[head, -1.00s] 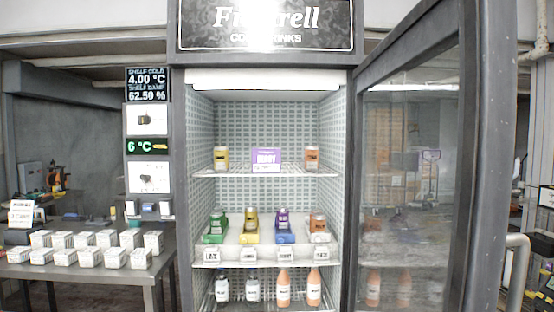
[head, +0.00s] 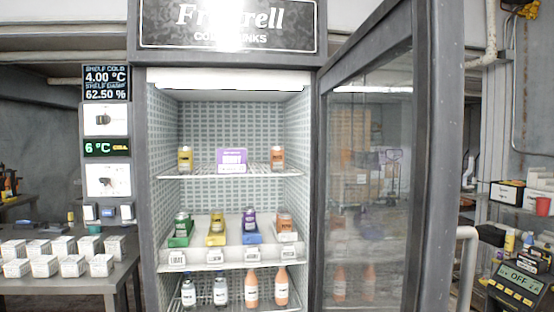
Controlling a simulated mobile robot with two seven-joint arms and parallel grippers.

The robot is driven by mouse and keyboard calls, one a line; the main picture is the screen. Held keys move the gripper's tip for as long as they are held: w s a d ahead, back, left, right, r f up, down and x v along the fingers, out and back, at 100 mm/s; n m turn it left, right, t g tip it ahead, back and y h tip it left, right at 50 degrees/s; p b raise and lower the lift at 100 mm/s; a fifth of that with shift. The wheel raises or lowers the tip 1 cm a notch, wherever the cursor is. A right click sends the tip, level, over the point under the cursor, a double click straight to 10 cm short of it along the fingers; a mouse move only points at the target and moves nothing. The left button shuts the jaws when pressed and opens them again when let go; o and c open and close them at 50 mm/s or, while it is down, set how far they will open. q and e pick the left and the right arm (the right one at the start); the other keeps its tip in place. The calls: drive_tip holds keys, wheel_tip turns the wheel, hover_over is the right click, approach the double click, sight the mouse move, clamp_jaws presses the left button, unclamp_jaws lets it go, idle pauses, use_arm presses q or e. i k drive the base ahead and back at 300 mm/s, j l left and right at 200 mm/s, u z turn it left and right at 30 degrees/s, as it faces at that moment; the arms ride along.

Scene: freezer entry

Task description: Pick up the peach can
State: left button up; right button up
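An orange can (head: 285,222), likely the peach can, stands at the right end of the row on the middle shelf (head: 212,261) of the open drinks cooler. Its white price tag (head: 286,251) below is too small to read surely. Left of it stand a purple can (head: 249,217), a yellow can (head: 216,224) and a green can (head: 182,223). Another orange container (head: 277,158) stands on the upper shelf, with a yellow one (head: 185,159) and a purple sign (head: 232,160). Neither of my grippers is in view.
The cooler's glass door (head: 370,190) stands open on the right. Bottles, including orange ones (head: 252,288), stand on the lower shelf. A table (head: 60,287) with several white boxes is at left. A keypad device reading OFF (head: 520,280) is at lower right.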

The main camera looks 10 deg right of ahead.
sight(277, 152)
drive_tip(key=j+z, duration=0.15)
drive_tip(key=z, duration=1.05)
drive_tip(key=j+z, duration=0.85)
drive_tip(key=k+j+z, duration=0.1)
drive_tip(key=j, duration=0.2)
drive_tip(key=k+j+z, duration=0.25)
drive_tip(key=j, duration=0.3)
drive_tip(key=k+j, duration=0.15)
drive_tip(key=j, duration=0.2)
drive_tip(key=k+j, duration=0.15)
drive_tip(key=j, duration=0.25)
drive_tip(key=z, duration=0.05)
